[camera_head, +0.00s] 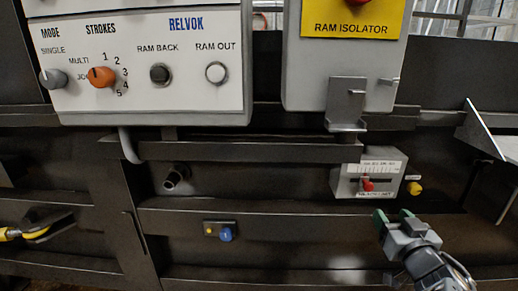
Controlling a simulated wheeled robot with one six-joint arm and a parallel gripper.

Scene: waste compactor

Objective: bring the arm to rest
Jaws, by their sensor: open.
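My gripper (393,217) is at the lower right of the head view, at the end of my grey arm, which comes in from the bottom right corner. Its green-tipped fingers are apart, and nothing shows between them. It is in front of the dark steel frame, below a small grey box (345,184) with a scale and a red slider (367,184). The gripper appears apart from the box, though the depth between them is hard to judge.
A white control panel (140,103) with knobs and buttons hangs at upper left. A grey box with a yellow RAM ISOLATOR label (350,29) hangs at upper right. A yellow knob (414,188), a blue knob (226,234) and a pipe stub (176,177) are on the frame.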

